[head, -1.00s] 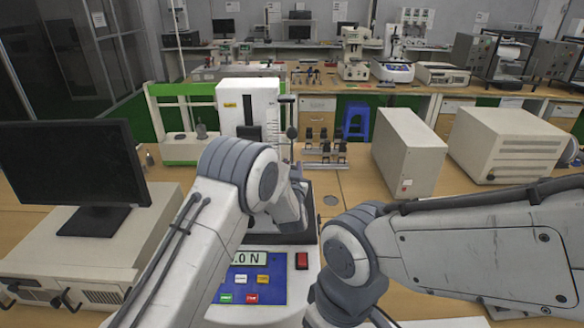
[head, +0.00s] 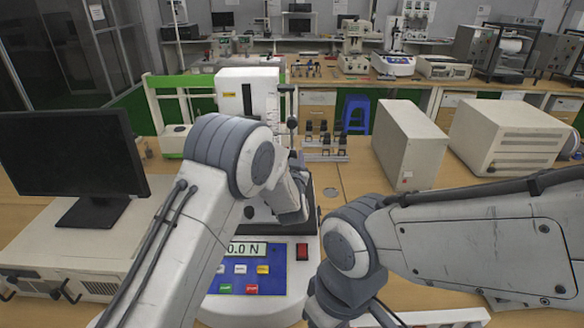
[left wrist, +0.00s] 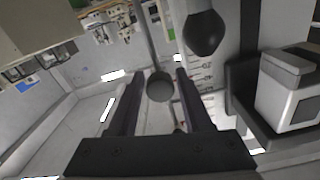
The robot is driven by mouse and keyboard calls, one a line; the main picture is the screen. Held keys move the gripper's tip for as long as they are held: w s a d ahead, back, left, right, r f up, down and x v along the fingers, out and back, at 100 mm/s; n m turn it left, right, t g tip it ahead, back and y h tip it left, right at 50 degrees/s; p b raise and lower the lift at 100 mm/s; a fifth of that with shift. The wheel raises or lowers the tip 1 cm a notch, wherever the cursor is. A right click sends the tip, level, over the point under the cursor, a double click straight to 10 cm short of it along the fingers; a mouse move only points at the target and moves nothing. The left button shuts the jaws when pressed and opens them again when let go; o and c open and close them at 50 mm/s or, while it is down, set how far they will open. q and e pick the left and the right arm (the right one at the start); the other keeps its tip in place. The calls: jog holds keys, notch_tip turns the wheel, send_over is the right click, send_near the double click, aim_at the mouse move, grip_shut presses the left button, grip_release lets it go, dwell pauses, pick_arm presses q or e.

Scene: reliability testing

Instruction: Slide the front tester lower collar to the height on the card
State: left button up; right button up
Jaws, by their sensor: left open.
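The front tester (head: 262,82) is a white machine with a slotted column, a scale beside a rod, and a blue panel (head: 250,275) reading about 0.0 N. My left arm covers its lower column. My left gripper (left wrist: 158,76) is open in the left wrist view. A dark round piece (left wrist: 160,88) on a thin rod shows between its fingers, apparently untouched; I cannot tell whether it is the lower collar. A larger dark knob (left wrist: 203,33) hangs up and to the right, by the scale with red marks (left wrist: 207,75). I cannot make out the card.
A monitor (head: 75,165) on a pale unit stands left. A green-framed tester (head: 165,82) is behind the front tester. A rack of small dark parts (head: 325,140) and two beige boxes (head: 408,145) (head: 508,135) stand right. My right forearm crosses the lower right.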

pick_arm(q)
jog(key=s+b, duration=0.2)
jog(key=s, duration=0.6)
jog(key=shift+s, duration=0.1)
jog(key=s+a+f+n+g, duration=0.1)
jog(key=s+a+f+g, duration=0.2)
jog(key=s+a+g, duration=0.45)
jog(key=s+a+f+g, duration=0.3)
jog(key=s+a+f, duration=0.15)
jog(key=s, duration=0.55)
jog(key=s+a+f+n+g, duration=0.1)
jog(key=s+a+f+g, duration=0.1)
jog(key=s+a+g, duration=0.45)
jog(key=s+d+r+m, duration=0.2)
jog(key=s+d+m, duration=0.1)
jog(key=s+d, duration=0.4)
jog(key=s+d+r+m+g+h, duration=0.1)
jog(key=s+d+r+m, duration=0.2)
jog(key=s+d, duration=0.3)
jog(key=s+m, duration=0.1)
jog(key=s, duration=0.2)
jog(key=shift+s+d+r, duration=0.2)
jog(key=shift+s+d, duration=0.15)
